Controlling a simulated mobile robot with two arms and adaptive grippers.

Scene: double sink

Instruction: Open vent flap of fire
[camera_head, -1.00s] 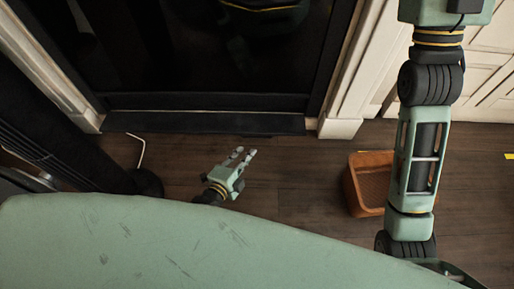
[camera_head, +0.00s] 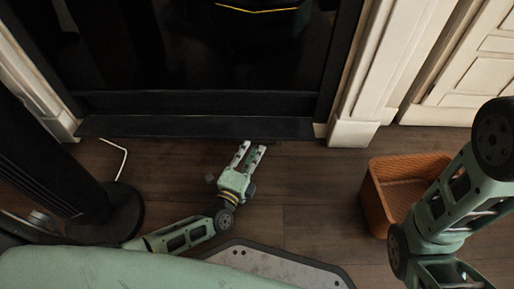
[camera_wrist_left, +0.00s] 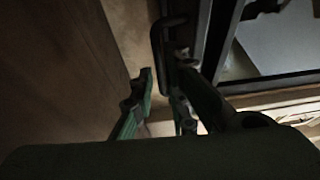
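The fire is a black-framed unit (camera_head: 200,50) with dark glass, at the top of the head view. Below the glass is a black lower panel (camera_head: 195,103), and below that a protruding black strip (camera_head: 190,126). I cannot tell which of these is the vent flap. My left gripper (camera_head: 251,152) is low, just in front of the strip, with its two fingers apart and pointing at the fire. In the left wrist view, the open fingers (camera_wrist_left: 165,88) are beside a dark bent bar (camera_wrist_left: 155,50); contact is unclear. My right gripper is out of view.
An orange-brown basket (camera_head: 372,205) stands on the wooden floor beside my right arm. A black column (camera_head: 50,160) on a round base stands at the left, near a thin white rod (camera_head: 122,160). White moulding (camera_head: 355,120) borders the fire.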

